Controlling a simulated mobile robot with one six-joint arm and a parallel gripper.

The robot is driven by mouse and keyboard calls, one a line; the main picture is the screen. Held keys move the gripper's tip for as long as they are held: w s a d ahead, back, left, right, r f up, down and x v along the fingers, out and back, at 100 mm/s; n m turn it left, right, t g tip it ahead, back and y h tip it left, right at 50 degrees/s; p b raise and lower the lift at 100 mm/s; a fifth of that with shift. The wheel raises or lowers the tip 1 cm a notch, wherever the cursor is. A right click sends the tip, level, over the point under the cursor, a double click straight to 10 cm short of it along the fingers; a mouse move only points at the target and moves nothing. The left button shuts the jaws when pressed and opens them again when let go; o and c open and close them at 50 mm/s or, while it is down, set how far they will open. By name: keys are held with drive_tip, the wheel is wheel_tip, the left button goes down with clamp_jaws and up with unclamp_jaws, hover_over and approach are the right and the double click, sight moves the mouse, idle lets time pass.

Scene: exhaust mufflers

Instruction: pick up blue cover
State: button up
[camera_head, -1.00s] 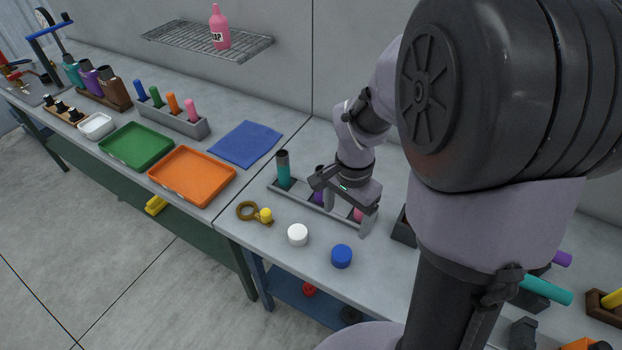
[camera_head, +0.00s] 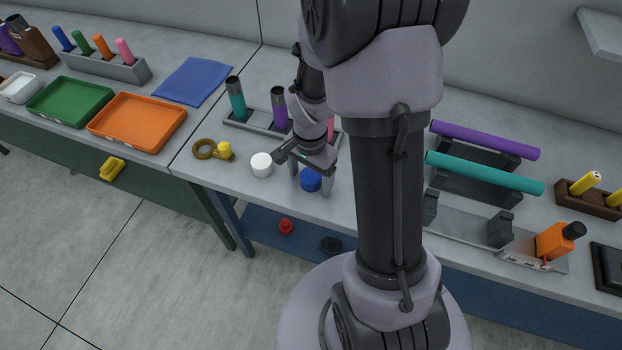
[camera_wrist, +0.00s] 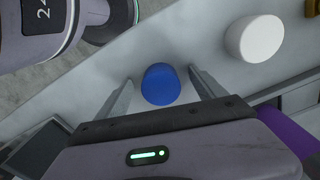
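The blue cover (camera_head: 311,180) is a short round blue cap on the grey workbench (camera_head: 215,184), close to its front edge. My gripper (camera_head: 310,188) is above it, with its fingers pointing down. In the wrist view the blue cover (camera_wrist: 160,85) lies between the two open fingers (camera_wrist: 160,84), with a visible gap on each side. The fingers do not touch it. Whether the fingertips reach down to the bench is hard to tell.
A white cap (camera_head: 262,164) stands just left of the blue cover. A yellow piece with a brown ring (camera_head: 205,149) lies farther left. A grey rack (camera_head: 259,126) with teal and purple cylinders is behind my gripper. Teal (camera_head: 483,173) and purple tubes lie to the right.

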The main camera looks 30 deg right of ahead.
drive_tip(key=c, duration=1.4)
drive_tip(key=shift+o, duration=0.2)
drive_tip(key=shift+r, duration=0.15)
